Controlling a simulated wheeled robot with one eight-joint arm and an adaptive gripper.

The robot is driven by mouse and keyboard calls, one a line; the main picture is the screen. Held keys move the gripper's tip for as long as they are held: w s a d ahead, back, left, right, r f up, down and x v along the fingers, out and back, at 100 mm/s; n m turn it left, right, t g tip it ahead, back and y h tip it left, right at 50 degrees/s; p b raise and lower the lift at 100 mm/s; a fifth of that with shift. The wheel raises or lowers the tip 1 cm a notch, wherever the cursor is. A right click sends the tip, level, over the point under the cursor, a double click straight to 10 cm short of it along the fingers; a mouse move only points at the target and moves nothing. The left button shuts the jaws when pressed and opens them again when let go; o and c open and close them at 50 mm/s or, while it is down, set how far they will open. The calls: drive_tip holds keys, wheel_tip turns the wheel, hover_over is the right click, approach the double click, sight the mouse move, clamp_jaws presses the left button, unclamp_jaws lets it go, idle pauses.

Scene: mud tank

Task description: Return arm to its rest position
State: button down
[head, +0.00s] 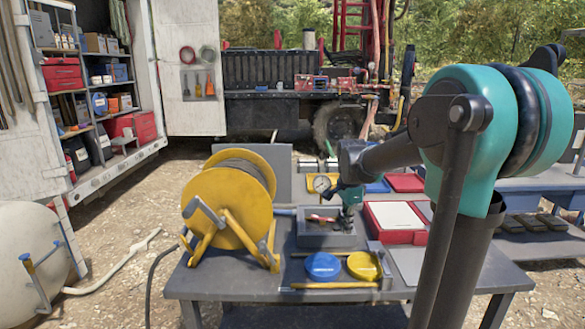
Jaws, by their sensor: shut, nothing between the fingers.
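My arm (400,150) shows at the right, with a large teal joint (470,115) close to the camera. It reaches left over the grey table (220,287) and bends down at a dark wrist. My gripper (345,222) points down above a grey open tray (312,238) with small items in it. It is small in the view; it looks shut, with nothing seen held. A round white-faced gauge (322,184) shows just left of the wrist; I cannot tell what carries it.
A yellow hose reel (228,205) stands on the table's left. A blue lid (322,265), a yellow lid (364,265) and yellow rods lie near the front edge. A red case (397,221) lies right of the tray. Another table stands at the right; gravel is open at left.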

drive_tip(key=s+d+f+n+t, duration=0.1)
drive_tip(key=s+f+n, duration=0.6)
drive_tip(key=s, duration=0.3)
drive_tip(key=s+d+f+n+t, duration=0.1)
drive_tip(key=s+f+n+t, duration=0.1)
drive_tip(key=s+f+n, duration=0.4)
drive_tip(key=s+n, duration=0.2)
drive_tip(key=s, duration=0.2)
drive_tip(key=shift+f, duration=0.4)
